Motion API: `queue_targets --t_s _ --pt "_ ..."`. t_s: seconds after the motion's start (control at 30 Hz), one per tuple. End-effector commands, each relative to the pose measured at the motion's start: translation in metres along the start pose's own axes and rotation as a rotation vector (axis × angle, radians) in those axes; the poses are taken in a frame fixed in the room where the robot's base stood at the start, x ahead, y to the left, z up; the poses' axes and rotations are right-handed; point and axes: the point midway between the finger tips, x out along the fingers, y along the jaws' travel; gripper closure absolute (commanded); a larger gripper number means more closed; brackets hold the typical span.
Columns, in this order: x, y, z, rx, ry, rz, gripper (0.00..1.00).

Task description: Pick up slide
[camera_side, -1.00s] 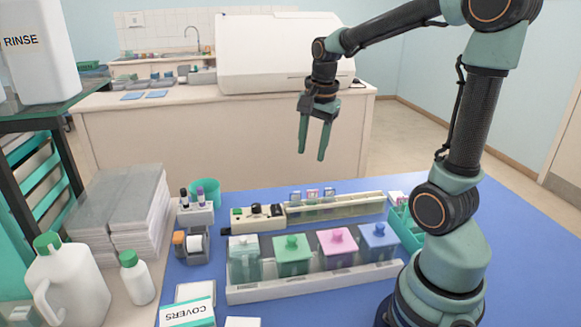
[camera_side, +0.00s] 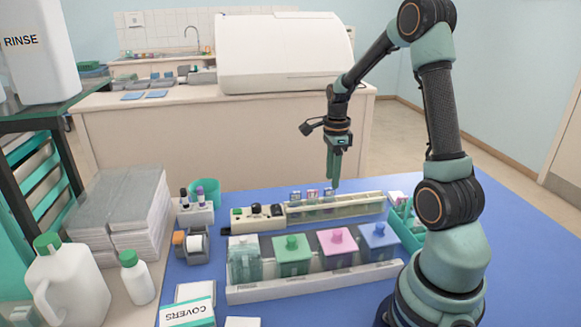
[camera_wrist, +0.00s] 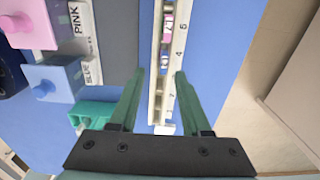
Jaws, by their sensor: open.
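Several small slides with pink and blue-grey label ends stand upright in a long cream rack (camera_side: 350,209) on the blue mat. In the side view the rightmost slide (camera_side: 329,192) is close to my gripper (camera_side: 334,184). My gripper points down, empty, with its fingertips just above the rack's back. The fingers overlap there, but the wrist view shows my gripper (camera_wrist: 160,72) open, its two green fingers on either side of the numbered rack. A pink-labelled slide (camera_wrist: 167,22) lies ahead of the fingertips in that view. I cannot tell whether a finger touches the rack.
A row of lidded jars stands in front of the rack: green (camera_side: 292,256), pink (camera_side: 337,247) and blue (camera_side: 379,241) among them. A teal tray (camera_side: 409,233) sits at the rack's right end. Bare blue mat (camera_side: 510,250) lies to the right.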

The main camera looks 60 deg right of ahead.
Motion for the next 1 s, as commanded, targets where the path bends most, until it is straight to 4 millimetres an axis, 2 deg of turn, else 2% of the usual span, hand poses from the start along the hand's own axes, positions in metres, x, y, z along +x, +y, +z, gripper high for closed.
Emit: queue_targets --t_s 0.4,0.7,0.77,0.83,1.0 --pt "0.048 -0.005 0.004 -0.002 0.0 0.003 0.53" --pt "0.053 -0.005 0.004 -0.001 0.0 0.0 0.53" --pt "0.053 -0.005 0.004 -0.001 0.0 0.0 0.72" --pt "0.052 -0.005 0.004 -0.001 0.0 0.0 0.98" --pt "0.052 -0.005 0.004 -0.001 0.0 0.0 1.0"
